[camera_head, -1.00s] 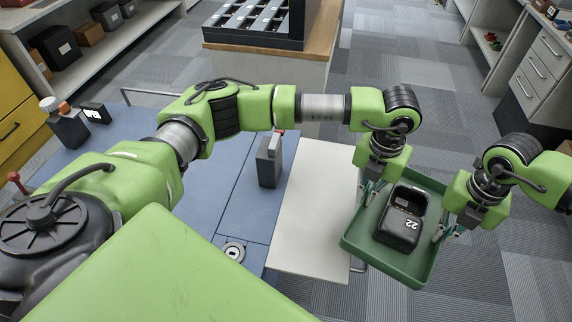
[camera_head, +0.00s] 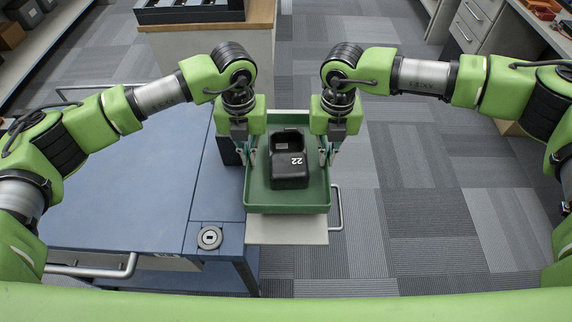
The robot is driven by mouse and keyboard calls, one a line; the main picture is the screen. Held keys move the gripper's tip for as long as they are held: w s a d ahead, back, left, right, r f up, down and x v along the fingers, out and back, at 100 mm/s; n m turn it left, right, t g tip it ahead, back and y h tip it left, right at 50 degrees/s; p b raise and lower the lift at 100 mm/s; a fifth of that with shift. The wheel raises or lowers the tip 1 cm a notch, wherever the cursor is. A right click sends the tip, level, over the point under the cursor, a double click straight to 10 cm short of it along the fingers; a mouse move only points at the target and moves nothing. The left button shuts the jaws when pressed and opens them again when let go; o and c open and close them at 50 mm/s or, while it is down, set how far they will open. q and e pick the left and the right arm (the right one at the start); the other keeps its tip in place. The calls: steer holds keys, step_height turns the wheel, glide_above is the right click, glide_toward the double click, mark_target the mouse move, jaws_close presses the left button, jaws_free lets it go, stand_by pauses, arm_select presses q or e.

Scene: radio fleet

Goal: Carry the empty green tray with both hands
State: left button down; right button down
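The green tray (camera_head: 290,204) is in the middle of the head view, squared to me and above a pale board. It is not empty: a black box (camera_head: 290,172) marked 22, with an open hollow at its far end, sits in it. My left gripper (camera_head: 246,158) is at the tray's left wall and my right gripper (camera_head: 327,158) is at its right wall. Both appear shut on the walls, though the fingertips are small and partly hidden. I cannot tell whether the tray touches the board below.
The pale board (camera_head: 286,230) juts from the right end of a blue workbench (camera_head: 130,190), with a metal handle (camera_head: 337,208) beside it. A round fitting (camera_head: 209,237) is on the bench corner. A counter with a dark rack (camera_head: 190,12) stands behind. Carpet floor is clear at right.

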mark_target(325, 168)
arm_select(q)
steer(key=shift+f, duration=0.2)
arm_select(e)
steer(key=shift+f, duration=0.2)
